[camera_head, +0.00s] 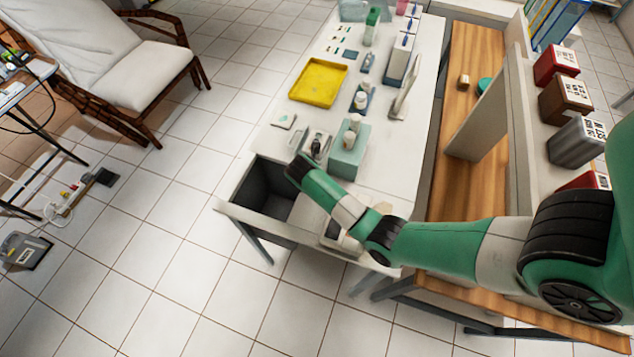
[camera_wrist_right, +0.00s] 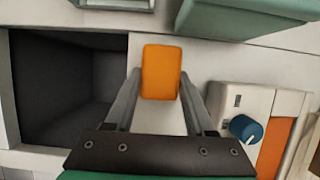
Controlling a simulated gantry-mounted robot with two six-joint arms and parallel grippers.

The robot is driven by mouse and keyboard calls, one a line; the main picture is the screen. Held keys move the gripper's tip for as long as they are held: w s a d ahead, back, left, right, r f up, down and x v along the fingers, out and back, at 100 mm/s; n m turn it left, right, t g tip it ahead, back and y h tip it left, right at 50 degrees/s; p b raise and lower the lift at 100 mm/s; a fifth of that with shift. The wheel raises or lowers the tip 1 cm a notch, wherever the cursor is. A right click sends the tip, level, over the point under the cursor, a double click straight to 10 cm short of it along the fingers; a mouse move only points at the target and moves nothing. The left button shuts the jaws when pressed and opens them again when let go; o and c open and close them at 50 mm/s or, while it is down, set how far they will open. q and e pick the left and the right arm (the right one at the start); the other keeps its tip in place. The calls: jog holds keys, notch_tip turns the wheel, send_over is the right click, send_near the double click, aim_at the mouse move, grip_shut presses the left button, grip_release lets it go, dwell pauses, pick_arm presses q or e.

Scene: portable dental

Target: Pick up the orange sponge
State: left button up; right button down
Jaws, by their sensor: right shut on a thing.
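The orange sponge (camera_wrist_right: 161,72) is a rounded orange block in the right wrist view. It sits between the two fingers of my right gripper (camera_wrist_right: 160,82), which is shut on it. A pale surface shows below the sponge; I cannot tell how far above it the sponge is. In the head view my right arm comes in from the right over the near end of the white table (camera_head: 386,172) and hides the sponge. My left gripper is in neither view.
A dark open bin (camera_wrist_right: 62,92) lies left of the gripper, and a white device with a blue knob (camera_wrist_right: 246,129) lies right. A teal box (camera_head: 349,152) stands close by. A yellow tray (camera_head: 318,82) and several small items lie farther along the table.

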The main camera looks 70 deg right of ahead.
jog(key=shift+r, duration=0.1)
jog(key=shift+r, duration=0.25)
jog(key=s+a+r+p, duration=0.8)
jog(key=a+r+p, duration=0.1)
jog(key=a+r, duration=0.2)
jog(key=shift+s+r+p, duration=0.2)
jog(key=shift+r+p, duration=0.2)
jog(key=shift+r, duration=0.25)
jog(key=shift+a, duration=0.1)
